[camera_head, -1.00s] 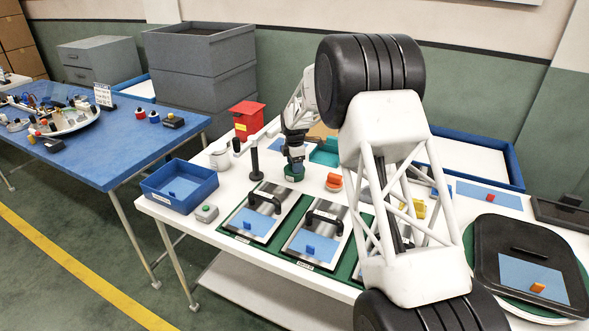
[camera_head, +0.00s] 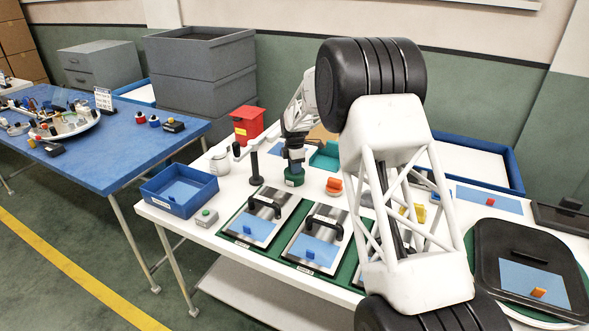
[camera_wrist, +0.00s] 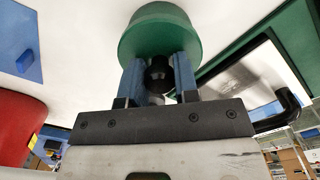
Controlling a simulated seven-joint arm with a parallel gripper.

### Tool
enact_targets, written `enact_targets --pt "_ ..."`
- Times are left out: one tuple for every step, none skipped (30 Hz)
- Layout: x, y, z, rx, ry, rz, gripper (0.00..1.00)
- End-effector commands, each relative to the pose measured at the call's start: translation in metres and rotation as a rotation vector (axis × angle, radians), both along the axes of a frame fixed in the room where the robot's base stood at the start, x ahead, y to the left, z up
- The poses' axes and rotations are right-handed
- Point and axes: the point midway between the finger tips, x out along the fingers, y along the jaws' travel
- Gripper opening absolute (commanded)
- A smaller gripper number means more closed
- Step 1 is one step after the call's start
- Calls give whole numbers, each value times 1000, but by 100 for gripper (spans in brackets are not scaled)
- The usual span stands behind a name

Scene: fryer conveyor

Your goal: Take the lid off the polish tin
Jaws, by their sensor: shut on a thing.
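The polish tin appears to be the round green thing (camera_head: 294,178) on the white table, behind the row of steel-lidded plates. It is upright in the head view. In the wrist view the green round body (camera_wrist: 160,35) fills the top middle, with a black knob (camera_wrist: 158,75) on the side facing me. My gripper (camera_wrist: 158,78) points down at it, its two blue fingers on either side of the knob and shut on it. The seam between lid and tin cannot be made out, so I cannot tell whether they are apart.
Steel plates with black handles (camera_head: 265,207) stand in front of the tin. A black post (camera_head: 254,162) and a red box (camera_head: 248,122) are to its left and back. An orange-topped piece (camera_head: 333,186) is close on its right. A blue tray (camera_head: 179,187) sits at the table's left end.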

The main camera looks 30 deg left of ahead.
Motion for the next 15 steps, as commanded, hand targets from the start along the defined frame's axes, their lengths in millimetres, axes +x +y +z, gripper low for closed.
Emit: enact_targets --pt "0 0 5 1 -1 0 6" --pt "0 0 7 1 -1 0 6" --pt "0 0 11 2 -2 0 6" --pt "0 0 15 2 -2 0 6" --pt "0 0 18 2 -2 0 6" --pt "0 0 22 1 -1 0 6" --pt "0 0 26 1 -1 0 6" --pt "0 0 29 0 0 0 6" --pt "-4 -3 27 -1 1 0 6" --pt "-6 -4 28 -1 1 0 6" --pt "-8 -6 29 0 0 0 6" --pt "-11 -8 29 1 -1 0 6" --pt "-14 -10 29 1 -1 0 6" --pt "-16 -12 29 0 0 0 6" --pt "-20 -15 30 1 -1 0 6"
